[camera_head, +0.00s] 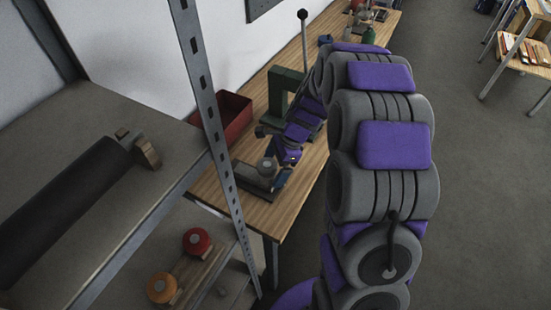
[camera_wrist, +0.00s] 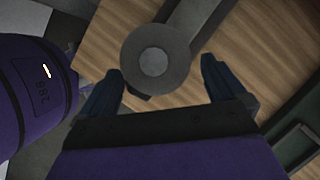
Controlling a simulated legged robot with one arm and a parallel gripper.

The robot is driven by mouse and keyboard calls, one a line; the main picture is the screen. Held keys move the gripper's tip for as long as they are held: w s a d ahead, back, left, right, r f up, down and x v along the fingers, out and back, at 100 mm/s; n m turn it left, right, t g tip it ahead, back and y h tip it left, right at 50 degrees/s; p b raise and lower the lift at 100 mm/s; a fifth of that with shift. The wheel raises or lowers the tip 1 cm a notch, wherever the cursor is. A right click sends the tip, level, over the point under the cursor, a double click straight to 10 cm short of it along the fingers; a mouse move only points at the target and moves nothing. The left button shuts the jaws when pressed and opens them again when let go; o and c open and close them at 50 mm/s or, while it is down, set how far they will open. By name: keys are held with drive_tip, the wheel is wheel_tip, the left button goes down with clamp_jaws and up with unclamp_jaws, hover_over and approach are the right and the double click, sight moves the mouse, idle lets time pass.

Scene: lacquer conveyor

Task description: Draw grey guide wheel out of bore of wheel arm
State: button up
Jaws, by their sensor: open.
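The grey guide wheel (camera_wrist: 128,52), a round disc with a lighter hub, sits at the end of the grey wheel arm (camera_wrist: 204,18) in the wrist view. In the head view the wheel (camera_head: 267,164) shows small on the wooden bench, on a grey piece. My gripper (camera_wrist: 160,74) is open. Its two dark blue fingertips lie to either side of the wheel's lower part, the left one closer to the rim. I cannot tell whether either touches. The bore is hidden. In the head view my gripper (camera_head: 281,161) is just right of the wheel.
A green press (camera_head: 284,92) with a tall lever and a red bin (camera_head: 234,112) stand behind on the bench. A metal rack post (camera_head: 207,100) rises at left. A red wheel (camera_head: 197,241) and an orange wheel (camera_head: 162,287) lie on the lower shelf.

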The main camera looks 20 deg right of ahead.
sight(266, 171)
drive_tip(key=shift+s+a+f, duration=0.1)
drive_tip(key=shift+a+f, duration=0.05)
drive_tip(key=shift+f, duration=0.35)
drive_tip(key=a, duration=0.3)
drive_tip(key=shift+w+f, duration=0.2)
drive_tip(key=shift+f, duration=0.2)
drive_tip(key=shift+a+r, duration=0.1)
drive_tip(key=shift+a, duration=0.15)
drive_tip(key=shift+d, duration=0.95)
drive_tip(key=c, duration=0.3)
drive_tip(key=shift+d, duration=0.45)
drive_tip(key=c, duration=0.3)
drive_tip(key=shift+s+a, duration=0.1)
drive_tip(key=shift+a, duration=0.7)
drive_tip(key=c, duration=0.5)
drive_tip(key=o, duration=0.6)
drive_tip(key=shift+d, duration=0.1)
drive_tip(key=shift+c, duration=0.2)
drive_tip(key=shift+r, duration=0.1)
drive_tip(key=c, duration=0.6)
